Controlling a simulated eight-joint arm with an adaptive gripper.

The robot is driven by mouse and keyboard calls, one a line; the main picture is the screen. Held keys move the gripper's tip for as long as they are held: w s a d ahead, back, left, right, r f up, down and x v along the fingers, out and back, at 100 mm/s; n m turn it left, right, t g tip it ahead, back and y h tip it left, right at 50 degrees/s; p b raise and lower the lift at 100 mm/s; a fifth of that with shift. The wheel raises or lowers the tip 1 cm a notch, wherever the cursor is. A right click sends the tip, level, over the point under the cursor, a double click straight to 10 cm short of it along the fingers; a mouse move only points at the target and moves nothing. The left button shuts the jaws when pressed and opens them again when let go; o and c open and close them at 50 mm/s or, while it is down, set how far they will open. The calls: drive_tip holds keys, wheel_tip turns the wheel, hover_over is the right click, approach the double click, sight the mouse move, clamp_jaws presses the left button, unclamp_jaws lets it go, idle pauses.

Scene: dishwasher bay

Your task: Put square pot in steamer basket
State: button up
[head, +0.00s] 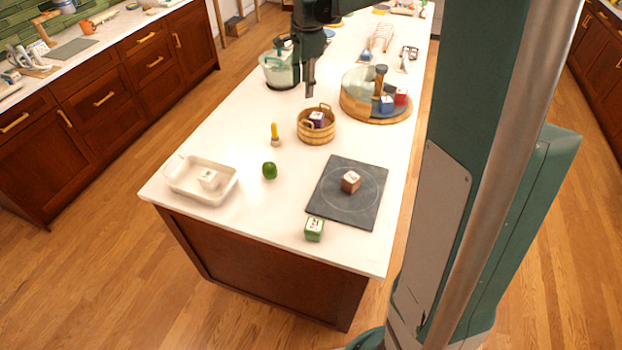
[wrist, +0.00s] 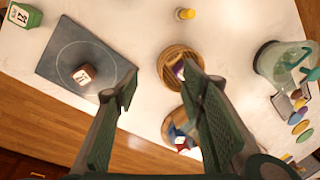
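The steamer basket (head: 303,133) is a round wooden basket with two handles, near the middle of the white counter. A small purple-and-white square pot (head: 316,119) sits inside it. My gripper (head: 311,88) hangs above the counter behind the basket. In the wrist view my gripper (wrist: 160,82) is open and empty, with the basket (wrist: 168,56) beyond its right finger, partly hidden.
A round wooden tray (head: 350,112) with a clear rim holds a blue pot, a red pot and a wooden-handled item.

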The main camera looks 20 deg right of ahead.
drive_tip(key=s+a+r+n+t, duration=0.1)
drive_tip(key=s+a+r+n, duration=0.15)
drive_tip(key=s, duration=0.25)
drive_tip(key=s+a+r+n, duration=0.2)
drive_tip(key=s+a+n, duration=0.1)
drive_tip(key=s, duration=0.3)
drive_tip(key=s+a+f+n+t, duration=0.1)
drive_tip(key=s+a+n, duration=0.2)
drive_tip(key=s, duration=0.6)
drive_tip(key=s+a+f+n+t, duration=0.1)
drive_tip(key=s+a+f+n, duration=0.1)
drive_tip(key=s+n, duration=0.4)
drive_tip(key=s+a+f+n+t, duration=0.2)
drive_tip(key=s+a+n, duration=0.2)
drive_tip(key=s, duration=0.7)
drive_tip(key=shift+s+a, duration=0.35)
drive_tip(key=shift+a, duration=0.25)
